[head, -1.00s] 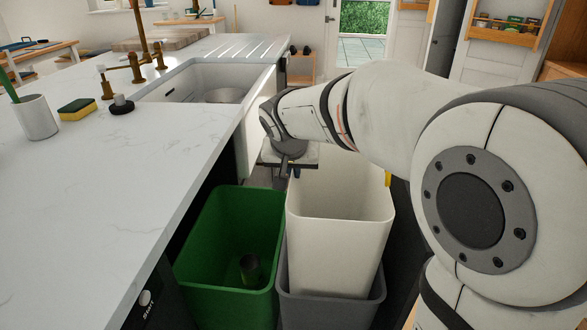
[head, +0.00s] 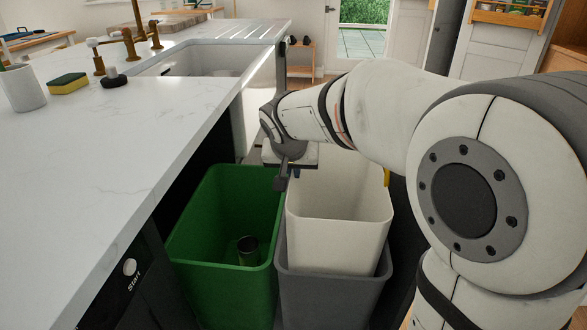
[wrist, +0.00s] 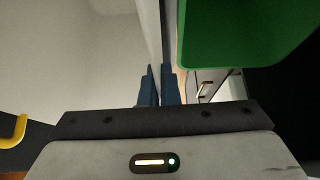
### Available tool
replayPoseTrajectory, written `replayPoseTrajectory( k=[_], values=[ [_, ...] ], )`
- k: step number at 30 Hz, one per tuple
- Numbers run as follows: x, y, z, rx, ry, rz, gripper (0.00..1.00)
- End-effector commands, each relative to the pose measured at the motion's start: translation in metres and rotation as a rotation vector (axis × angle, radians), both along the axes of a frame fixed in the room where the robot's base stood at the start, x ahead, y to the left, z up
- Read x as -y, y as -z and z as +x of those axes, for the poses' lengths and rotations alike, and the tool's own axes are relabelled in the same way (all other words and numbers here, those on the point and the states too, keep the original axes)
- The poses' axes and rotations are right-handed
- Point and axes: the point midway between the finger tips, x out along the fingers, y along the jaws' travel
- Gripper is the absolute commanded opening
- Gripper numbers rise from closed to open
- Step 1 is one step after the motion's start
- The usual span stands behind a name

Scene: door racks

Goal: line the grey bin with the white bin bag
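The white bin bag (head: 335,236), stiff and box-shaped with an open top, stands upright with its lower part inside the grey bin (head: 333,294) in the head view. Its upper part sticks up above the grey rim. My gripper (head: 285,178) is at the bag's far left rim. In the wrist view, the blue fingers of my gripper (wrist: 159,87) are close together with the bag's thin wall (wrist: 153,30) between them. My arm hides part of the bag's far side, and the bag's bottom is hidden in the bin.
A green bin (head: 215,270) stands against the grey bin's left side, with a dark can (head: 248,250) inside. The white counter (head: 120,130) with a sink runs along the left, holding a sponge (head: 68,83) and a cup (head: 22,88).

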Motion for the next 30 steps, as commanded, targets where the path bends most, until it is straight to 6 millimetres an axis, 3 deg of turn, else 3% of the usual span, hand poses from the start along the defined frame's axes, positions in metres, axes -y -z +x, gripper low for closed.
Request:
replayPoseTrajectory(
  k=[30],
  values=[
    [0.000,0.086,0.000,0.000,-0.001,0.000,0.00]
  ],
)
